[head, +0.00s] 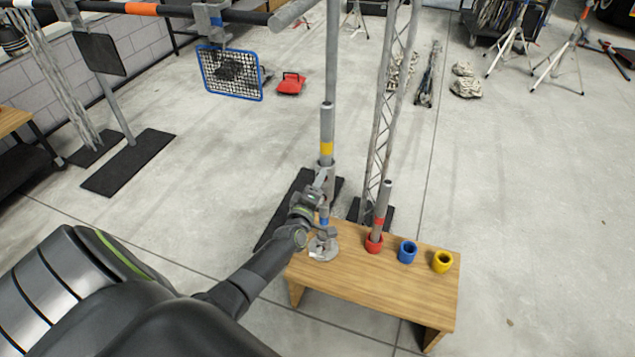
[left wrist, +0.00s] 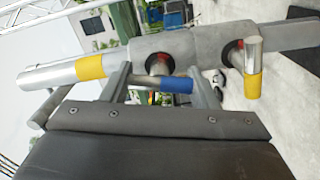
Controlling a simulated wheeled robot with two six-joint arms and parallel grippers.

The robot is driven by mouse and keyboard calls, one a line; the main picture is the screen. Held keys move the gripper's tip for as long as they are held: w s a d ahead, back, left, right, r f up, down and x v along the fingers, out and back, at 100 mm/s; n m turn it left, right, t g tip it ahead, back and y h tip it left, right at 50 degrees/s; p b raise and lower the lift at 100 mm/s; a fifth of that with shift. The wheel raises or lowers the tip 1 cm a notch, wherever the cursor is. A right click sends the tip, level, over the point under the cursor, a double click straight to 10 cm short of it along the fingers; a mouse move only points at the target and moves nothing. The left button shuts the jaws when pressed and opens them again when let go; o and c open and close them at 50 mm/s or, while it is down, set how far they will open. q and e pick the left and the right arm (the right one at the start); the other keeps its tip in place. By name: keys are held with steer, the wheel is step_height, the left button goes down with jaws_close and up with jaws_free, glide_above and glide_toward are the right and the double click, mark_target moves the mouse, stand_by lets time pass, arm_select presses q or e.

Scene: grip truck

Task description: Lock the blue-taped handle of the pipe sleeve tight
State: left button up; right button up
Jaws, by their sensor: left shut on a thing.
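The pipe sleeve (left wrist: 195,42) is a grey tube around a pipe and carries two handles. The blue-taped handle (left wrist: 177,84) lies between the fingers of my left gripper (left wrist: 162,90), which is shut on it. The yellow-taped handle (left wrist: 253,82) is to the right in the left wrist view, outside the fingers. The pipe shows a yellow band (left wrist: 90,67) at left. In the head view the upright pipe with a yellow band (head: 326,148) rises above my left gripper (head: 324,178); the arm partly hides the sleeve there. My right gripper is out of view.
A wooden table (head: 350,278) stands below, with a round metal base (head: 323,248), a red cup (head: 374,243) holding a pipe, a blue cup (head: 408,252) and a yellow cup (head: 443,262). A lattice truss (head: 387,110) stands close behind.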

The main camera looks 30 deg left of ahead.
arm_select(q)
steer(key=m+p, duration=0.3)
steer(key=m, duration=0.4)
steer(key=m+p, duration=0.2)
steer(key=m, duration=0.3)
steer(key=shift+m, duration=0.3)
stand_by(0.4)
steer(key=o, duration=1)
steer(key=v, duration=1.7)
steer(key=shift+s+f+p, duration=0.15)
steer(key=shift+s+p, duration=0.1)
steer(key=shift+p, duration=0.05)
